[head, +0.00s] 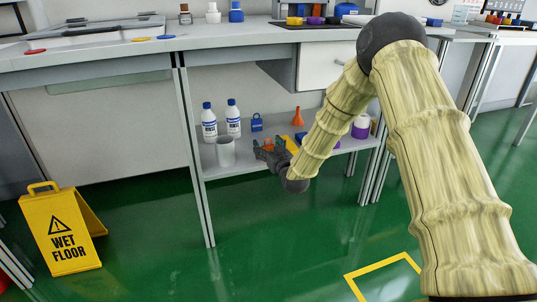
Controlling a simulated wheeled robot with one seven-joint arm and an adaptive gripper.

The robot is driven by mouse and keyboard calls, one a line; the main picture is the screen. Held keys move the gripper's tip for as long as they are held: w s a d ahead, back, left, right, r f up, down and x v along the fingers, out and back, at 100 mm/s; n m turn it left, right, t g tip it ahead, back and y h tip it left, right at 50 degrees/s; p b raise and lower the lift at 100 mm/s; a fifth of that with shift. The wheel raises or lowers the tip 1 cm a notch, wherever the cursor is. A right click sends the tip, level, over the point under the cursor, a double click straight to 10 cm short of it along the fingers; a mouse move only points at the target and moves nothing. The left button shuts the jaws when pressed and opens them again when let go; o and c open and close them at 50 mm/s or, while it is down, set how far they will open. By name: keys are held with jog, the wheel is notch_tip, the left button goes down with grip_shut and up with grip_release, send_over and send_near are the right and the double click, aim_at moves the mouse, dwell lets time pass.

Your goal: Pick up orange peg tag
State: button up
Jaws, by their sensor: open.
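My gripper (265,149) reaches in over the lower shelf of the bench, its jaws open. A small orange piece (268,147) shows at the jaws, mostly covered by them. It may be the orange peg tag, but it is too small to tell, and I cannot tell whether the jaws touch it. An orange funnel-shaped thing (297,117) stands farther back on the shelf, to the right of the gripper.
The shelf (217,174) also holds two white bottles (209,126) with blue caps, a grey cup (226,153), a blue tag-like item (257,123) and a purple-and-white container (361,128). A yellow wet-floor sign (62,230) stands at left. Green floor is open in front.

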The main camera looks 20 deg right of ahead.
jog(key=shift+c, duration=0.2)
jog(key=c, duration=1)
